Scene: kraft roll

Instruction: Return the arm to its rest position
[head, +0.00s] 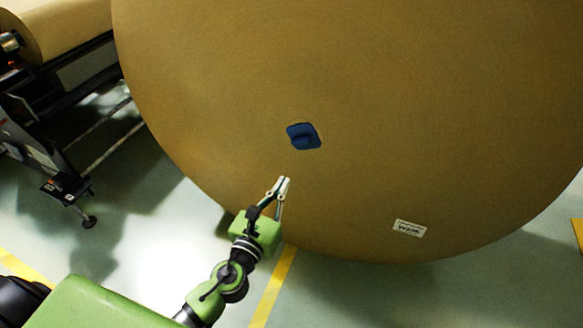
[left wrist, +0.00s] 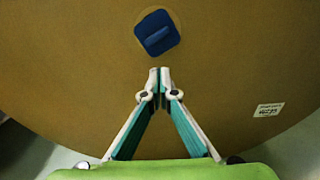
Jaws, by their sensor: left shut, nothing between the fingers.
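My left gripper (head: 284,181) is shut and empty, in front of the flat face of a large brown kraft roll (head: 400,120). Its fingertips point at the roll, just below a dark blue plug (head: 304,136) set in the roll's middle. The left wrist view shows the fingertips (left wrist: 159,71) together, with the blue plug (left wrist: 157,34) just beyond them and the roll's face (left wrist: 70,70) behind. I cannot tell whether the fingertips touch the roll. My right gripper is not in view.
A white label (head: 410,228) is on the roll's lower right face. A dark machine frame (head: 60,110) with another brown roll (head: 60,25) stands at the left. Pale green floor (head: 130,225) with yellow lines (head: 272,287) lies open at the lower left.

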